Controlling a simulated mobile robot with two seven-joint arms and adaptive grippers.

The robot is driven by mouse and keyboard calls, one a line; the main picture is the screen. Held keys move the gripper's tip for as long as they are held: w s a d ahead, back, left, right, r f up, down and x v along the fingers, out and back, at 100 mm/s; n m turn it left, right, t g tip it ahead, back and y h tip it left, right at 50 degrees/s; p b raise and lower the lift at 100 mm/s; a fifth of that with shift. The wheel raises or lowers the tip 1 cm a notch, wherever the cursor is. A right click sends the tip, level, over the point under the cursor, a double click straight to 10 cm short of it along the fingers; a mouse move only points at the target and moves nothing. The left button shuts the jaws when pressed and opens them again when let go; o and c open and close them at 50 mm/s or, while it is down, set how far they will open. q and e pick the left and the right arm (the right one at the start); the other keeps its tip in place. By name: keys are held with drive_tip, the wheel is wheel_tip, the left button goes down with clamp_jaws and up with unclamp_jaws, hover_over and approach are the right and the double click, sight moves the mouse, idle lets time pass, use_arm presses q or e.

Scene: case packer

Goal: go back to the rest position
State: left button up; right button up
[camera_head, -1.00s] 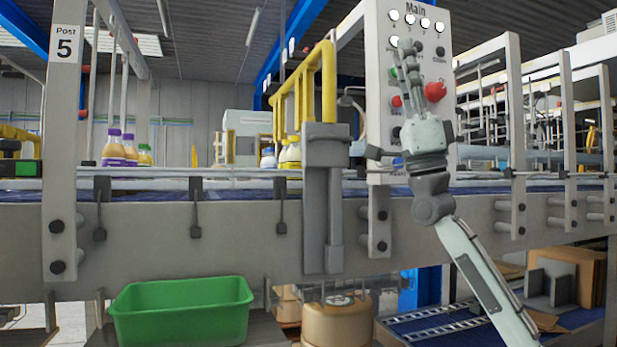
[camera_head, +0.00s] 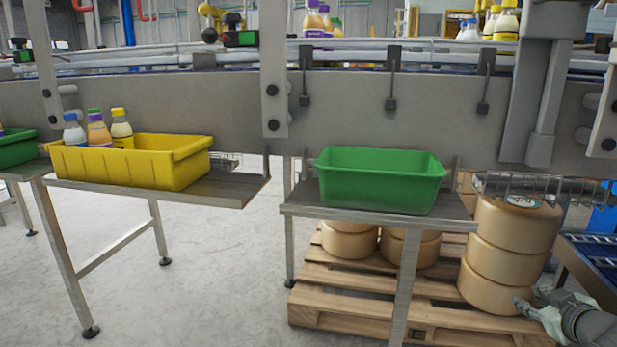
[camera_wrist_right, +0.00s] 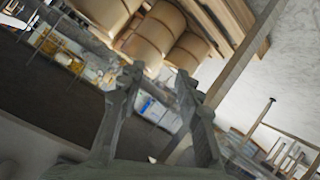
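My right gripper (camera_head: 527,297) is low at the bottom right of the head view, in front of the stacked tan rolls. In the right wrist view its two fingers (camera_wrist_right: 158,76) stand apart with nothing between them, so it is open and empty. My left gripper is in neither view.
A green bin (camera_head: 380,184) stands on a metal stand at centre. A yellow bin (camera_head: 135,164) with several bottles is on a shelf at left. The conveyor (camera_head: 170,108) runs across behind. Tan rolls (camera_head: 515,225) stand on a wooden pallet (camera_head: 340,300). The floor at left centre is clear.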

drive_tip(key=s+d+f+n+g+h, duration=0.25)
drive_tip(key=s+d+f+g, duration=0.2)
drive_tip(key=s+f, duration=0.55)
drive_tip(key=s+d+f+n+g+h, duration=0.1)
drive_tip(key=s+d+f+g+h, duration=0.3)
drive_tip(key=s+f, duration=0.6)
drive_tip(key=s+a+f+m+y, duration=0.1)
drive_tip(key=s+a+f+y, duration=0.1)
drive_tip(key=a, duration=0.8)
drive_tip(key=s+a+f+m+y, duration=0.2)
drive_tip(key=s+a+f+y, duration=0.1)
drive_tip(key=a+f, duration=0.4)
drive_tip(key=s+a+f+m+g+y, duration=0.1)
drive_tip(key=s+a+f, duration=0.3)
drive_tip(key=a, duration=0.9)
drive_tip(key=shift+s+a+f+m+y, duration=0.15)
drive_tip(key=shift+s+f+m+y, duration=0.2)
drive_tip(key=shift+m+y, duration=0.45)
drive_tip(key=shift+r, duration=0.1)
